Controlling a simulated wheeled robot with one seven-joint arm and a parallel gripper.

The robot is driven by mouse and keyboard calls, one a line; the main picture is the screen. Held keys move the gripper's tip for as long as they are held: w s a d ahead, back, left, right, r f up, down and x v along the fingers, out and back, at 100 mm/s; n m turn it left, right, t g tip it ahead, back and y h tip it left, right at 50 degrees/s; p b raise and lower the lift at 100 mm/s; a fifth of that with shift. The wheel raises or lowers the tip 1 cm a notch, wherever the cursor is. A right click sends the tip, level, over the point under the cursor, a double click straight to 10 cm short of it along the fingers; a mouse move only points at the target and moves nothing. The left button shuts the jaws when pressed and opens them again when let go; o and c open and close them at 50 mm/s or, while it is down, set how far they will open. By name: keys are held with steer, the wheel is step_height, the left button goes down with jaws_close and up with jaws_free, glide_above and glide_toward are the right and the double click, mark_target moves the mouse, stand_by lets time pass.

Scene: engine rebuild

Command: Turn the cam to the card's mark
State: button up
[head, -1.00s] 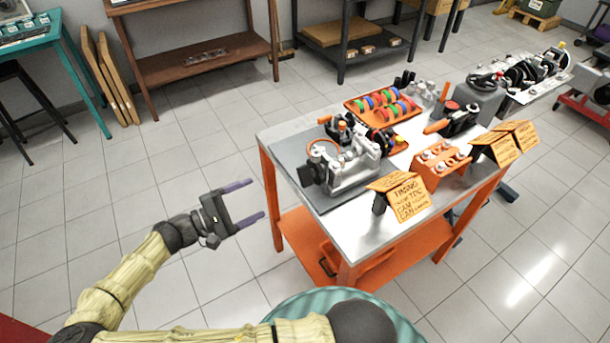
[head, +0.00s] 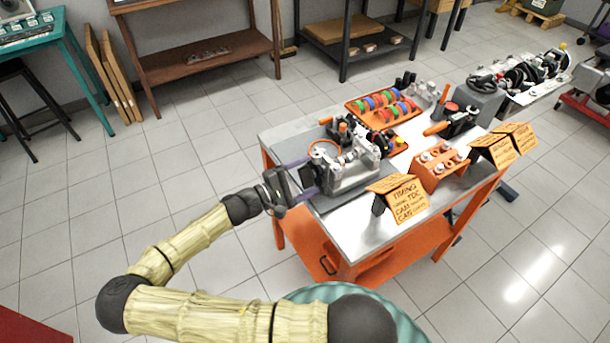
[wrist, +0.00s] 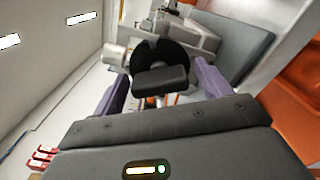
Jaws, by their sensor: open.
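The engine block (head: 352,172), grey metal, stands on a dark mat (head: 283,150) on the cart's near left side. In the wrist view a black round cam piece with a thick cross bar (wrist: 160,80) faces me on the block's end. My gripper (head: 311,177) is level with that end, its purple fingers apart. In the wrist view the fingers (wrist: 160,73) stand either side of the bar, with gaps visible; contact cannot be told.
The orange-framed cart (head: 345,235) also carries an orange tray of coloured rings (head: 368,103), an orange holder (head: 437,168), a grey hand-wheel unit (head: 478,103) and more orange cards (head: 495,150). The floor left of the cart is clear.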

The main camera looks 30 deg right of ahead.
steer(key=shift+d, duration=0.25)
steer(key=shift+c, duration=0.5)
steer(key=c, duration=0.6)
steer(key=shift+n+p, duration=0.3)
steer(key=shift+p, duration=0.05)
